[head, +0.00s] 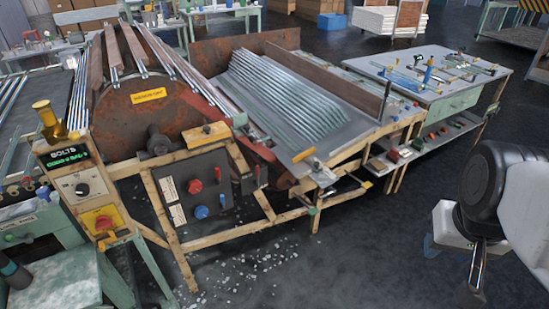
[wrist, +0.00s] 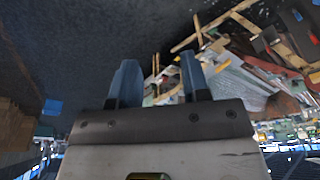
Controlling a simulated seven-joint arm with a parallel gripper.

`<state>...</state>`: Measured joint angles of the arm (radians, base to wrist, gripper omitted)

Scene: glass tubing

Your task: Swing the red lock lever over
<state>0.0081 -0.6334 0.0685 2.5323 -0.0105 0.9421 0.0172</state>
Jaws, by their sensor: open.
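In the head view my arm is at the far right, well away from the lever.
The rusty drum machine (head: 125,115) and a sloped tray of glass tubes (head: 280,95) fill the middle. A control post (head: 85,190) stands at the left. A side table (head: 455,75) with tools is behind right. Wooden rails (head: 250,232) stick out low in front.

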